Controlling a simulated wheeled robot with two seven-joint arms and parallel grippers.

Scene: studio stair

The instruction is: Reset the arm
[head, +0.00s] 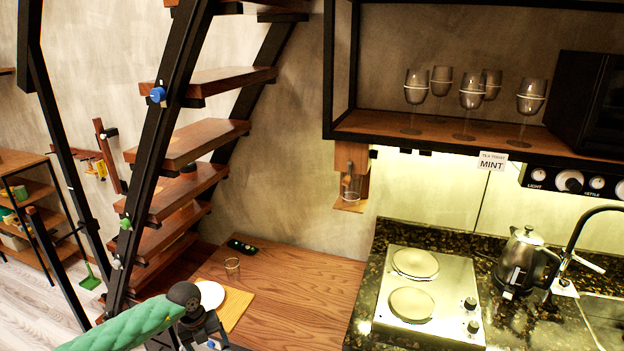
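My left arm comes in from the lower left with a green-covered link (125,328). It ends in a dark wrist and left gripper (207,334) at the bottom edge, in front of the wooden tabletop. The gripper's fingers are too small and partly cut off to show whether they are open. My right arm and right gripper are not in view.
Beyond my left gripper, a white plate (209,295) lies on a yellow mat (238,307) near a glass (232,268) and a black remote (243,246). A hob (432,318) and kettle (518,265) stand right. Stairs (182,192) rise left; the tabletop's right part is clear.

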